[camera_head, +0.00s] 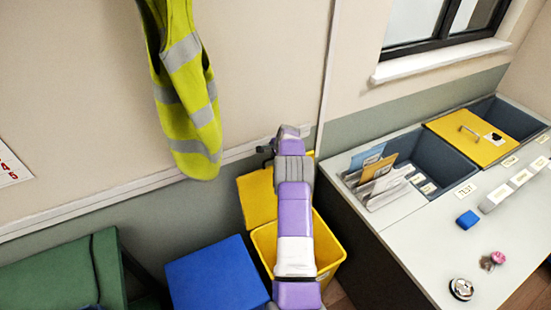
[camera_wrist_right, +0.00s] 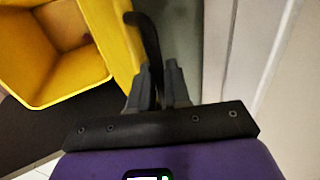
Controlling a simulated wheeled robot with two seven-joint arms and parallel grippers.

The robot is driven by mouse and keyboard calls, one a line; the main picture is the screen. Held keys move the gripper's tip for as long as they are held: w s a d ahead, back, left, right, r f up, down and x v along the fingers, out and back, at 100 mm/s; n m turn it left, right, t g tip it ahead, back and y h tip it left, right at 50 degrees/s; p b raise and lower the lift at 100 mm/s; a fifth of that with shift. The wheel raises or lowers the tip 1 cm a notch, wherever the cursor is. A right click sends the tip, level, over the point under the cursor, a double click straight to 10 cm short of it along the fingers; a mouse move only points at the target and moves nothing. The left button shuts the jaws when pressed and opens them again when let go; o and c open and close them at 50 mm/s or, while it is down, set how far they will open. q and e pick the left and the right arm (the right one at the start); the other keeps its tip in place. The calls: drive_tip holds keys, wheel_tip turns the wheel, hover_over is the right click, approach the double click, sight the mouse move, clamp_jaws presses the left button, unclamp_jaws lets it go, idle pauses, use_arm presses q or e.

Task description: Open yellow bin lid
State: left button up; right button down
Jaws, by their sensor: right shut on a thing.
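The yellow bin (camera_head: 328,252) stands on the floor by the wall, its mouth open. Its yellow lid (camera_head: 256,198) stands raised at the back, tilted toward the wall. My right arm reaches over the bin and hides part of the lid and opening. My right gripper (camera_head: 266,153) is at the lid's upper edge, mostly hidden by the wrist. In the right wrist view the fingers (camera_wrist_right: 160,84) are shut on a dark curved handle (camera_wrist_right: 147,35) beside the yellow lid (camera_wrist_right: 119,30). The bin's open inside (camera_wrist_right: 45,65) shows at upper left. My left gripper is not in view.
A blue bin lid (camera_head: 215,275) lies flat, left of the yellow bin. A green object (camera_head: 65,275) is further left. A grey worktop (camera_head: 440,240) with trays is on the right. A hi-vis vest (camera_head: 188,100) hangs on the wall.

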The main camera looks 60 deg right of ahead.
drive_tip(key=shift+s+a+f, duration=0.1)
drive_tip(key=shift+a+f, duration=0.05)
drive_tip(key=shift+f, duration=0.2)
drive_tip(key=c, duration=1.3)
unclamp_jaws()
drive_tip(key=shift+s+r, duration=0.15)
drive_tip(key=shift+r, duration=0.5)
drive_tip(key=v, duration=0.6)
drive_tip(key=shift+s+r, duration=0.1)
drive_tip(key=shift+r, duration=0.15)
